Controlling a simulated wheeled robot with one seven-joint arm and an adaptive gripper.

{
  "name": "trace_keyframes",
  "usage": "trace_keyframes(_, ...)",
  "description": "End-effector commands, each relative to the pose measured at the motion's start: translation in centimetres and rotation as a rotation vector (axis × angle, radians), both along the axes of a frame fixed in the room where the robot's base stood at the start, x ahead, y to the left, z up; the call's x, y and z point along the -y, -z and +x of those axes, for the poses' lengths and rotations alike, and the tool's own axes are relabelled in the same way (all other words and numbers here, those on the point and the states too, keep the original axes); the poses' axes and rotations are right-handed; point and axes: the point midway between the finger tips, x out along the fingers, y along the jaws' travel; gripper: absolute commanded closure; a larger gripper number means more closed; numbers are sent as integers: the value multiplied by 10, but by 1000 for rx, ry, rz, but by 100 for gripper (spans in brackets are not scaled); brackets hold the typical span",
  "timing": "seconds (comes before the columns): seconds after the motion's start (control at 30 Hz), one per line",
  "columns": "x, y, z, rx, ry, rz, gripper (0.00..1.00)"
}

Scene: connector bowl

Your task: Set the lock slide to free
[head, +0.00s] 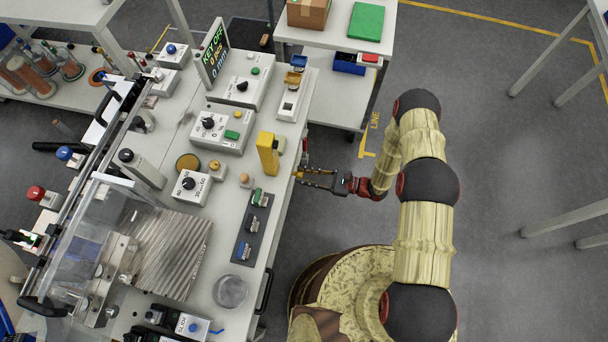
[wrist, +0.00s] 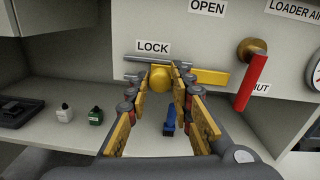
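The lock slide (wrist: 208,77) is a yellow bar on the pale front panel, under a LOCK label (wrist: 153,47) in the wrist view. Its round yellow knob (wrist: 160,77) is at the bar's left part. My gripper (wrist: 162,82) is open, with one finger on each side of the knob; I cannot tell whether either finger touches it. The head view shows my gripper (head: 299,174) at the right edge of the workbench; the slide cannot be made out there. No FREE marking is readable in the wrist view.
A red-handled valve (wrist: 252,78) is right of the slide, between OPEN and partly hidden SHUT labels. A gauge (wrist: 314,72) is at the far right. A blue-handled item (wrist: 170,120) and small bottles (wrist: 95,115) stand below on a shelf. Floor is clear behind my arm.

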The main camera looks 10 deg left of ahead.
Motion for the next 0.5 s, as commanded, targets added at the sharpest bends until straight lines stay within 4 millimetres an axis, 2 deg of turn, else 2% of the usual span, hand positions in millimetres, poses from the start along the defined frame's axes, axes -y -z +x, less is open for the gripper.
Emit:
trace_keyframes(0.33, 0, 0, 0, 0, 0, 0, 99)
trace_keyframes(0.5, 0, 0, 0, 0, 0, 0, 100)
